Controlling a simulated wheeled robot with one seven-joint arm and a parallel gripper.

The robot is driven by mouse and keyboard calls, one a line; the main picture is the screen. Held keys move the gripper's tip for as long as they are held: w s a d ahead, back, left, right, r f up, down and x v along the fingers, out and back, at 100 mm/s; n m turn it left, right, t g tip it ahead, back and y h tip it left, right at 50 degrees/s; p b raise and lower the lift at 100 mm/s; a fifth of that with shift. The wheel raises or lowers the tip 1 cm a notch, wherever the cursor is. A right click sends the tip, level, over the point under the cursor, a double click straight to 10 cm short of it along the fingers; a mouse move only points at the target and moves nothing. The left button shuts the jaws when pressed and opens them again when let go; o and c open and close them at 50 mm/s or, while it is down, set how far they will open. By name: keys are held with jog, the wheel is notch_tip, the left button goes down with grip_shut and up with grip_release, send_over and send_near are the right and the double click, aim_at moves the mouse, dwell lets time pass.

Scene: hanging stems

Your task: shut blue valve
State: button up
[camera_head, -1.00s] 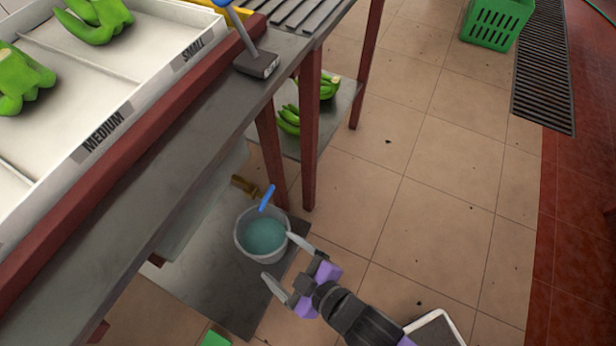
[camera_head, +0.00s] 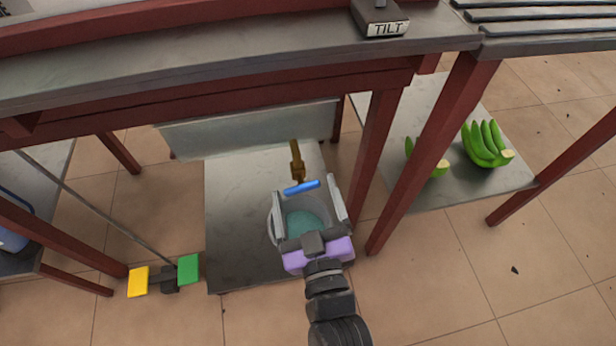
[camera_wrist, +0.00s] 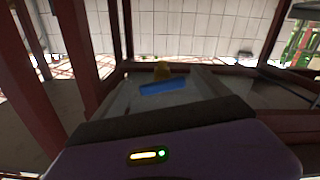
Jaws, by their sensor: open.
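The blue valve handle (camera_head: 302,187) sits on the end of a brass tap (camera_head: 297,160) that comes out of a grey trough (camera_head: 250,128) under the table. The handle lies crosswise to the tap, slightly tilted. In the wrist view the blue handle (camera_wrist: 164,87) is ahead, with a bit of the brass tap (camera_wrist: 162,70) behind it. My gripper (camera_head: 308,192) is open, its fingers to either side of the handle in the head view. I cannot tell whether they touch it. A bucket of greenish water (camera_head: 303,220) stands below, partly hidden by my gripper.
Red table legs (camera_head: 378,160) stand close on the right. The grey tabletop (camera_head: 230,65) overhangs the tap. Green bananas (camera_head: 485,145) lie on a low shelf at right. Yellow and green pedals (camera_head: 188,269) are at lower left. Floor at lower right is clear.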

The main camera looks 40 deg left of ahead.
aim_at(300, 176)
jog(key=shift+b+x, duration=0.35)
jog(key=shift+x, duration=1.95)
jog(key=shift+s, duration=0.1)
